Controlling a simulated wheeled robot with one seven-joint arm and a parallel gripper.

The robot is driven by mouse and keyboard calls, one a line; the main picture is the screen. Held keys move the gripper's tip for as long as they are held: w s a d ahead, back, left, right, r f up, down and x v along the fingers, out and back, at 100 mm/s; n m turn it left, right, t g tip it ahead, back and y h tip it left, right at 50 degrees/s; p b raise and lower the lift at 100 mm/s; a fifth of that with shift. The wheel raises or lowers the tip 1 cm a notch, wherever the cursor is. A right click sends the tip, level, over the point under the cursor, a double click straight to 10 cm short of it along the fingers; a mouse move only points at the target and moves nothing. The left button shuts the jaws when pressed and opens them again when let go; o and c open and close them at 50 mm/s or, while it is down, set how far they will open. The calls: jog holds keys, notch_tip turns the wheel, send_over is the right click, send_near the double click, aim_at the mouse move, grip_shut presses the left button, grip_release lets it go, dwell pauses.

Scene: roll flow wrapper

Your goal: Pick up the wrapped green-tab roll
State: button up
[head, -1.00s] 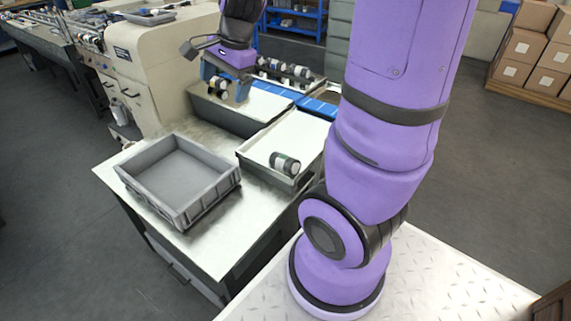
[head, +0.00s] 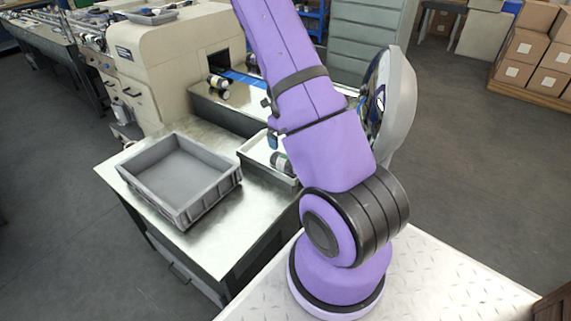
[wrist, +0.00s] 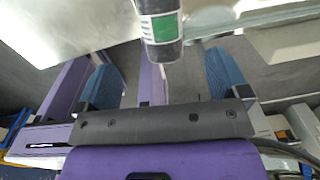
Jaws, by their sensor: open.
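A roll with black ends, a white wrap and a green tab (wrist: 165,27) shows at the top middle of the wrist view. In the head view the roll (head: 280,161) lies in a shallow pale tray (head: 253,150), partly hidden by my arm. My gripper (wrist: 160,65) is open, its two blue fingers apart on either side of the roll's near end. The fingers do not touch it. In the head view only a bit of the gripper (head: 272,141) shows, just above the roll, and the rest is behind my arm.
A grey empty crate (head: 180,175) stands on the metal table left of the tray. The wrapping machine (head: 165,65) stands behind, with another roll (head: 218,84) at its outlet by a blue belt (head: 243,82). Cardboard boxes (head: 530,45) are far right.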

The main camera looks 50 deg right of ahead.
aim_at(286, 162)
jog(key=f, duration=0.5)
jog(key=shift+s+d+f, duration=0.2)
jog(key=shift+s+d, duration=0.05)
jog(key=shift+d, duration=0.15)
jog(key=shift+a+f, duration=0.15)
jog(key=shift+f, duration=2.95)
jog(key=c, duration=1.2)
jog(key=shift+r, duration=0.15)
